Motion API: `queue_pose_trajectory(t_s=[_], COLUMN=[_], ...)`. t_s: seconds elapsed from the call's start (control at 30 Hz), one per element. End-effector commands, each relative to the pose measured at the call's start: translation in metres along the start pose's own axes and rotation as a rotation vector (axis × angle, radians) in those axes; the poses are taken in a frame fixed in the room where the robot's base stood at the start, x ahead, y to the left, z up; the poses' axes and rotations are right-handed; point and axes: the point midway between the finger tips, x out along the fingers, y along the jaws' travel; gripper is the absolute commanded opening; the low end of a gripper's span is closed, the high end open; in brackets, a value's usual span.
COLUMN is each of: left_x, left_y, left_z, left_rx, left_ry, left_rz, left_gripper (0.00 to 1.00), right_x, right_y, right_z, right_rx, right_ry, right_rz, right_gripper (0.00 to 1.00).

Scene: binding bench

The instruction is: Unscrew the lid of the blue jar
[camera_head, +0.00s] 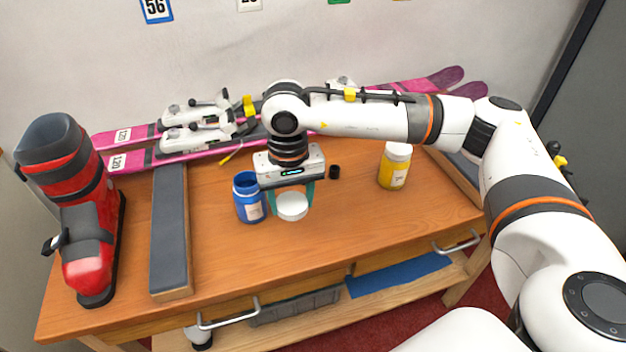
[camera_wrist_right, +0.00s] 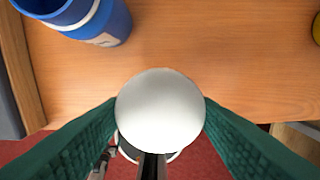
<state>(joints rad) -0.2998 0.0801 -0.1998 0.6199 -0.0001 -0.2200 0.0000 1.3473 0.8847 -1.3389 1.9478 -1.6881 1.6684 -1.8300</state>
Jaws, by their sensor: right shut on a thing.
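The blue jar (camera_head: 250,198) stands upright on the bench, its top open with no lid on it. It also shows at the upper left of the right wrist view (camera_wrist_right: 84,20). My right gripper (camera_head: 292,200) points down just right of the jar, its green fingers shut on a white round lid (camera_head: 292,207). In the right wrist view the lid (camera_wrist_right: 160,110) sits between both fingertips, apart from the jar. My left gripper is not in view.
A padded bar (camera_head: 170,235) and a red ski boot (camera_head: 85,215) stand left. Pink skis (camera_head: 130,155) lie along the back. The front middle of the bench is clear.

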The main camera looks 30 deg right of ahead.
Motion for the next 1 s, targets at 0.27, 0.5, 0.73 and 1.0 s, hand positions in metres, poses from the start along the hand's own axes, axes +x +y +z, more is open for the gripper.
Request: queue_pose_trajectory(t_s=[0.27,0.5,0.73,1.0], left_x=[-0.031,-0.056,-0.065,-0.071], left_y=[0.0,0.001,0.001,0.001], left_z=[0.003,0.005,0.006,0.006], left_rx=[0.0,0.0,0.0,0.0], left_ry=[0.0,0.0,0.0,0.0], left_rz=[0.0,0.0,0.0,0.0], left_gripper=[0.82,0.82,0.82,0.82], right_x=[-0.014,-0.013,0.004,0.05], right_y=[-0.03,-0.078,-0.104,-0.104], right_z=[0.052,0.091,0.103,0.103], right_rx=[0.359,0.719,0.882,0.885], right_ry=[0.007,0.011,0.011,0.009], right_rz=[0.001,-0.005,-0.012,-0.011], right_gripper=[0.27,0.27,0.27,0.27])
